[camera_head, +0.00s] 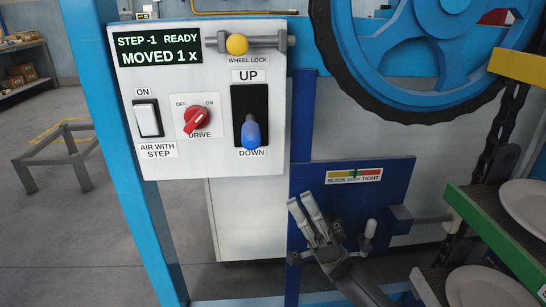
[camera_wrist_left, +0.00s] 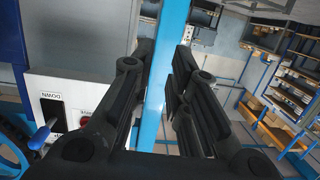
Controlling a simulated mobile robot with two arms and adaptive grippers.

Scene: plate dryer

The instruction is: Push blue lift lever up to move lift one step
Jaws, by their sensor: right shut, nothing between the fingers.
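The blue lift lever (camera_head: 251,132) sits at the lower end of its black slot (camera_head: 250,100), near the DOWN label, on the white control panel (camera_head: 220,156). The lever also shows in the left wrist view (camera_wrist_left: 42,134), where the panel appears upside down at the left. My right gripper (camera_head: 306,206) is shut and empty, below and right of the lever and apart from it. My left gripper (camera_wrist_left: 160,65) shows only in the left wrist view. Its fingers are spread, with a blue post visible through the gap.
The panel display (camera_head: 157,50) reads STEP -1 READY, MOVED 1 x. A yellow wheel lock knob (camera_head: 237,44), red drive switch (camera_head: 197,119) and white air switch (camera_head: 147,118) share the panel. A large blue wheel (camera_head: 357,45) is at upper right. Plates (camera_head: 526,205) sit on racks at right.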

